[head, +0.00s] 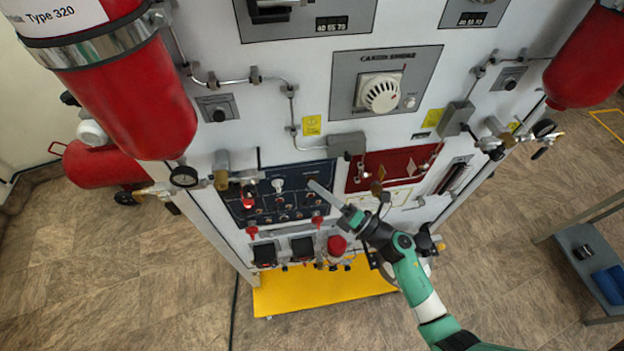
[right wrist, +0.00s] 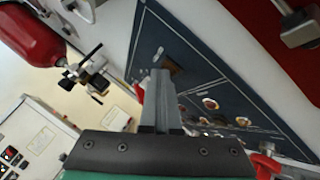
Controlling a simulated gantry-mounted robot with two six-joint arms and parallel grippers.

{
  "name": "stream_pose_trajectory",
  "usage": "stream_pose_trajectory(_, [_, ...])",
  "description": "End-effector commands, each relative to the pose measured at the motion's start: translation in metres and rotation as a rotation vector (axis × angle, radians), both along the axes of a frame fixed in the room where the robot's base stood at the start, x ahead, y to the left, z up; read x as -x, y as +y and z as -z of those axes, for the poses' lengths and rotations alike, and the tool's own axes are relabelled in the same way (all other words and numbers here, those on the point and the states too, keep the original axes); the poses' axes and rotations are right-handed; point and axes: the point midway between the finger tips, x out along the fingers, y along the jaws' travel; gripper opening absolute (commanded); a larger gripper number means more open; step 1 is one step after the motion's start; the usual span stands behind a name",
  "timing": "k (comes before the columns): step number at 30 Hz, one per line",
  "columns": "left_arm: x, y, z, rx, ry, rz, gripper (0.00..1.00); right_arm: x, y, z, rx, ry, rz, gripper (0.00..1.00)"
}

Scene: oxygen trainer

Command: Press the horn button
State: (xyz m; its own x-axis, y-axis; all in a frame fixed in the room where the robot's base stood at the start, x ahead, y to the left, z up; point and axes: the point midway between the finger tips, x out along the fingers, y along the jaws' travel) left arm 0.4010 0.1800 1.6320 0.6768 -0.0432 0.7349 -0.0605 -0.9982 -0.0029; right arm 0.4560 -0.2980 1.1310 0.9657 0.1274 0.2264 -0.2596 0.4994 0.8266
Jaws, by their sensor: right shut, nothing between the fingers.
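A dark blue control panel (head: 262,188) with a pale knob (head: 277,184), a red lit part (head: 248,203) and several small switches is on the front of the white trainer. I cannot tell which control is the horn button; labels are too small to read. My right gripper (head: 314,187) is shut and empty, its fingers pointing left over the panel's right part. In the right wrist view the shut fingers (right wrist: 160,76) point at the blue panel (right wrist: 185,42), near a small brown square part (right wrist: 171,63). Contact cannot be told. My left gripper is not in view.
A red panel (head: 366,174) with fittings lies right of the blue one. Below are black boxes, red tags and a red round part (head: 337,244). A grey junction box (head: 347,144) and pipes run above. Red cylinders (head: 137,98) flank the trainer. A yellow base (head: 318,289) sits beneath.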

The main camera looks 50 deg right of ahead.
Motion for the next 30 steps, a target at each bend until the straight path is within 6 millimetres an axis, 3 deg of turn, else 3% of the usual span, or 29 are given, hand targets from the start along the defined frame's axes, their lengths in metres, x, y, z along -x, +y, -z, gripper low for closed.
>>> stream_pose_trajectory(20, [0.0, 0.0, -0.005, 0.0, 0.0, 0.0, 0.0, 0.014, 0.01, 0.0, -0.001, 0.0, 0.0, 0.0])
stream_pose_trajectory(30, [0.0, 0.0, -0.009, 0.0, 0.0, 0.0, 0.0, 0.04, 0.03, 0.0, -0.001, 0.001, -0.001, 0.0])
